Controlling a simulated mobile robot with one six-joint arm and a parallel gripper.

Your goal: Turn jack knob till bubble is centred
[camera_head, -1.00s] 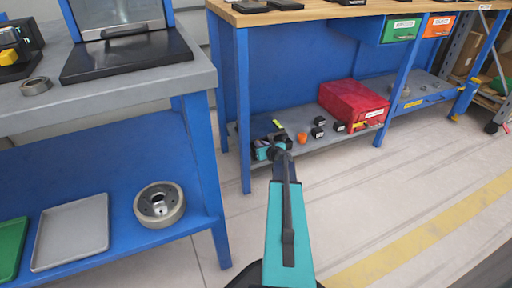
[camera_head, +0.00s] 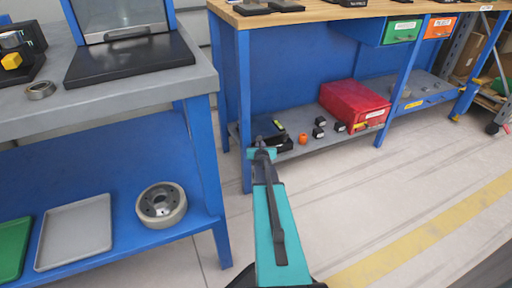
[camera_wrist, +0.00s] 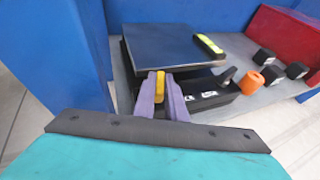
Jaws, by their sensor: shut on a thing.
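In the wrist view my gripper (camera_wrist: 160,98) is shut on a small yellow piece (camera_wrist: 160,86), which looks like the jack knob, at the front of a low black jack (camera_wrist: 214,99). The jack has a flat dark top plate (camera_wrist: 165,48). A yellow-green level (camera_wrist: 208,44) lies at the plate's right edge; its bubble is too small to read. In the head view my gripper (camera_head: 262,151) reaches the lower shelf and hides most of the jack. The level also shows there as a small yellow-green bar (camera_head: 278,125).
On the grey shelf (camera_head: 310,146), an orange piece (camera_head: 302,139), several black blocks (camera_head: 319,132) and a red box (camera_head: 354,103) stand right of the jack. A blue table leg (camera_wrist: 60,65) is close on my left. The floor at right is clear.

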